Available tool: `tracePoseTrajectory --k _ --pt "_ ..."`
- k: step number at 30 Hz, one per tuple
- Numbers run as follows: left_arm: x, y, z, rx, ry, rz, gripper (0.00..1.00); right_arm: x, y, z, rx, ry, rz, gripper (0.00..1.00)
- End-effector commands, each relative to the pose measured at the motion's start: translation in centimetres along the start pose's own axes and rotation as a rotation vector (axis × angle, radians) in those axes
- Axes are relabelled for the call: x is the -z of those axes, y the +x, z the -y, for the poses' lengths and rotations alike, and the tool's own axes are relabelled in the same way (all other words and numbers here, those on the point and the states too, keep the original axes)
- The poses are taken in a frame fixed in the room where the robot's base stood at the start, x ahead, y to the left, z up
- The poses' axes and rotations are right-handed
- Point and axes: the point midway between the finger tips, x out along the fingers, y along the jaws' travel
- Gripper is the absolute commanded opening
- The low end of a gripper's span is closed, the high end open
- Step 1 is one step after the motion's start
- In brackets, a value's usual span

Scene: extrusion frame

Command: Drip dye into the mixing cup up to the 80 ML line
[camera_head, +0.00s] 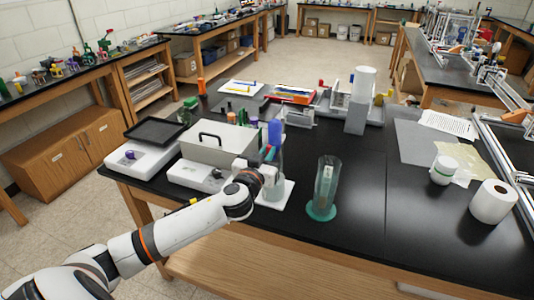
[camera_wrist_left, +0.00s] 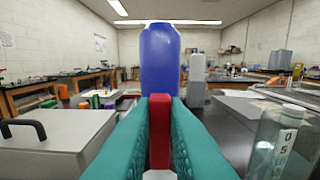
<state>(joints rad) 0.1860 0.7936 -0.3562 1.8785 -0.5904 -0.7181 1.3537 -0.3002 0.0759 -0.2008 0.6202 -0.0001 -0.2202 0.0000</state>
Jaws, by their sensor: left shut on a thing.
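A blue container (camera_head: 275,133) stands upright above a clear part, over a white square plate (camera_head: 284,190). In the left wrist view the blue container (camera_wrist_left: 160,58) rises directly behind a red piece (camera_wrist_left: 159,132). My left gripper (camera_head: 268,158) is in front of it, its teal fingers (camera_wrist_left: 160,140) shut on the red piece. A clear cup (camera_head: 326,180) with a green base stands to the right, apart from the gripper. It also shows in the left wrist view (camera_wrist_left: 283,145) with a white label; its fill level is unclear. My right gripper is out of view.
A pale box with a black handle (camera_head: 218,143) stands left of the gripper. A white dispenser (camera_head: 360,100) stands behind the cup. A white jar (camera_head: 443,170) and paper roll (camera_head: 493,201) are at the right. The black tabletop (camera_head: 365,235) in front is clear.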

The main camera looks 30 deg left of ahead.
Motion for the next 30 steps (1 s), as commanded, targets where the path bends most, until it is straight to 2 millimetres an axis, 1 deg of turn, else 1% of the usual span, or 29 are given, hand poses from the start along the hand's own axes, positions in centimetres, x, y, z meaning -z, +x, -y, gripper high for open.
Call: tracePoseTrajectory --k 5,11,17,30 --pt "0.0 0.0 0.1 0.0 0.018 0.0 0.0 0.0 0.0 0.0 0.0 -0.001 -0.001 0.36" --pt "0.1 0.0 0.4 0.0 0.096 0.0 0.0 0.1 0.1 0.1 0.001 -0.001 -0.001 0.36" --pt "0.1 0.0 0.9 0.0 0.248 0.0 0.0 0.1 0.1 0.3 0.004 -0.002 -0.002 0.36" --pt "0.8 0.0 2.3 0.0 0.666 -0.001 0.0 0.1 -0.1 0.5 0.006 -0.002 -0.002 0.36"
